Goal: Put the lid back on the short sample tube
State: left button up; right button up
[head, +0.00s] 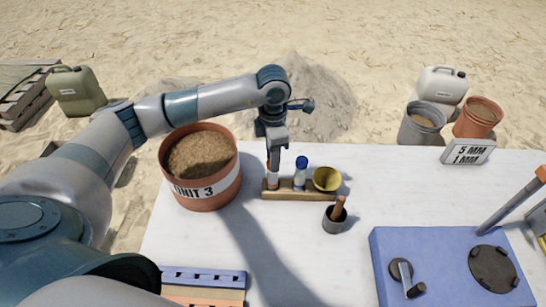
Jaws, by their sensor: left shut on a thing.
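My left gripper (273,158) points straight down over the left end of a wooden rack (310,196) on the white table. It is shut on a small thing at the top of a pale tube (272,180). The fingers hide this thing; it looks like the tube's lid, and no loose lid shows elsewhere. I cannot tell whether it touches the rim. A clear tube with a blue cap (301,162) stands upright just right of it in the rack. My right gripper is not in view.
A yellow bowl (326,179) sits at the rack's right end, with a grey cup (335,222) holding a brown handle in front. A terracotta UNIT 3 pot (202,198) stands close left. A blue device (430,255) fills the right front. The table's middle right is clear.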

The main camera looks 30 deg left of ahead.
pick_arm(q)
jog(key=shift+b, duration=0.3)
dwell(0.7)
dwell(0.4)
jog(key=o, duration=1.7)
jog(key=shift+c, duration=0.2)
jog(key=shift+r, duration=0.1)
jog(key=shift+r+p, duration=1.4)
jog(key=shift+r, duration=2)
jog(key=shift+c, duration=0.4)
grip_shut()
